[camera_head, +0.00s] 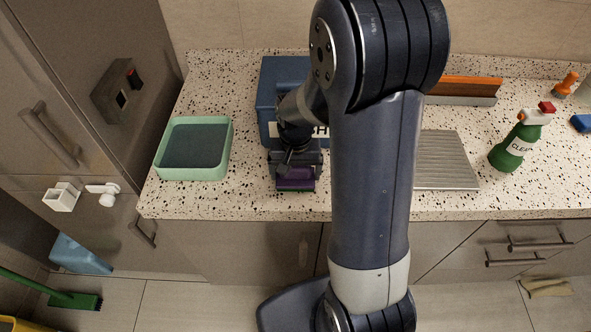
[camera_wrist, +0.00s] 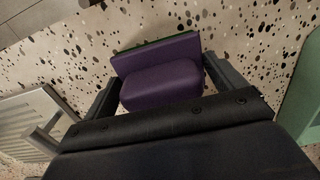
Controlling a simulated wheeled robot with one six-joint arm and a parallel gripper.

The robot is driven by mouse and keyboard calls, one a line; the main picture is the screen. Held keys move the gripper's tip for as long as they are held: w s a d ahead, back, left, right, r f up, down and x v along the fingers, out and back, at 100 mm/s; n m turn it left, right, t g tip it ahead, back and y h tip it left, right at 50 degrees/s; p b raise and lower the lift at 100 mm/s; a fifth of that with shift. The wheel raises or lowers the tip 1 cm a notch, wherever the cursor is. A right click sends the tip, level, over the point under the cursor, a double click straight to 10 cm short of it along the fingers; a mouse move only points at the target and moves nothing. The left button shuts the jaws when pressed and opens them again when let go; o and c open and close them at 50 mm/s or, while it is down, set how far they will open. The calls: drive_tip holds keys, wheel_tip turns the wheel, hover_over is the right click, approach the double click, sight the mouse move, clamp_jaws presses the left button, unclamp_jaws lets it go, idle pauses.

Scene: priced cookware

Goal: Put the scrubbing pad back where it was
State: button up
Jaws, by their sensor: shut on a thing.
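The scrubbing pad (camera_head: 297,180) is a purple block with a green layer along one side. My gripper (camera_head: 296,167) is shut on it, above the front part of the speckled counter. In the wrist view the purple pad (camera_wrist: 162,82) sits between the two dark fingers of my gripper (camera_wrist: 160,90), its green edge on the far side. I cannot tell whether the pad touches the counter. My arm hides part of the counter's middle.
A mint-green tray (camera_head: 224,165) stands to the left on the counter (camera_head: 250,190). A blue labelled box (camera_head: 272,75) stands behind my gripper, partly hidden. To the right are a grey ridged mat (camera_head: 448,160), an orange squeegee (camera_head: 470,88) and a green spray bottle (camera_head: 514,147).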

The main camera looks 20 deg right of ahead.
drive_tip(key=shift+f, duration=0.1)
drive_tip(key=shift+f, duration=0.15)
drive_tip(key=o, duration=0.7)
wheel_tip(320, 180, up, 12)
drive_tip(key=shift+r, duration=0.25)
